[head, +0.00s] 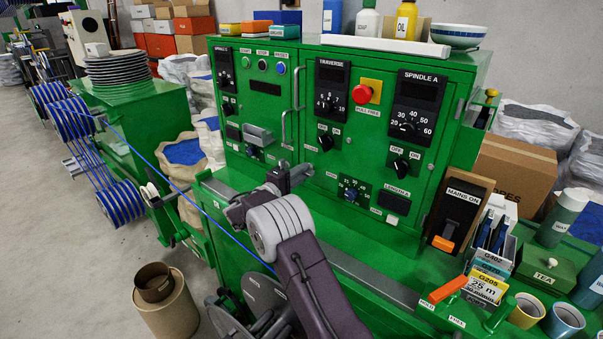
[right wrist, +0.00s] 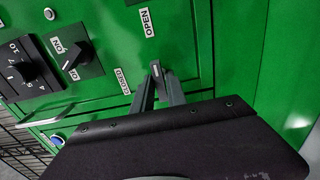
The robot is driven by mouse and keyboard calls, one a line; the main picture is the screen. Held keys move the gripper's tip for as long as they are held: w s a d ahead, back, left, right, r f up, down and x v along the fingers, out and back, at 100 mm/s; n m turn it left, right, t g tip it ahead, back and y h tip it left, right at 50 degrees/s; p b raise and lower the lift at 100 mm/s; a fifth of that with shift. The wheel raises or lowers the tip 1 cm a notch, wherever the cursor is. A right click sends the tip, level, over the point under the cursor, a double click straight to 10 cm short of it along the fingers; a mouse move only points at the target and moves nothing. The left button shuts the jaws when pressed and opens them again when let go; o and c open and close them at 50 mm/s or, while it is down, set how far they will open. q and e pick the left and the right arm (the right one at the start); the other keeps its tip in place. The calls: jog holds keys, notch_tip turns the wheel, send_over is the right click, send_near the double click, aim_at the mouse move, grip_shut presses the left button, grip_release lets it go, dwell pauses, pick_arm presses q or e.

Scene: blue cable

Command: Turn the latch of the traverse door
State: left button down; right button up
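The traverse door (head: 335,150) is the green middle panel of the cabinet, and it looks shut. In the right wrist view a small dark grey latch (right wrist: 155,69) sits on the green panel, between an OPEN label (right wrist: 146,22) and a CLOSED label (right wrist: 123,80). My right gripper (head: 288,178) is at the door's lower left and hides the latch in the head view. In the right wrist view its two grey fingertips (right wrist: 157,82) are close together at the latch, one on each side. I cannot tell whether they press on it. My left gripper is out of view.
Grey bar handles (head: 297,88) stick out along the door's left edge. The red stop button (head: 367,91) and several dials stand out from the front. A blue cable (head: 150,150) runs from spools at left, passing behind my right arm. Mugs, boxes and bottles crowd the right ledge.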

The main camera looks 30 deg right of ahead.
grip_shut()
jog(key=shift+n+p, duration=2.4)
jog(key=shift+n, duration=6.6)
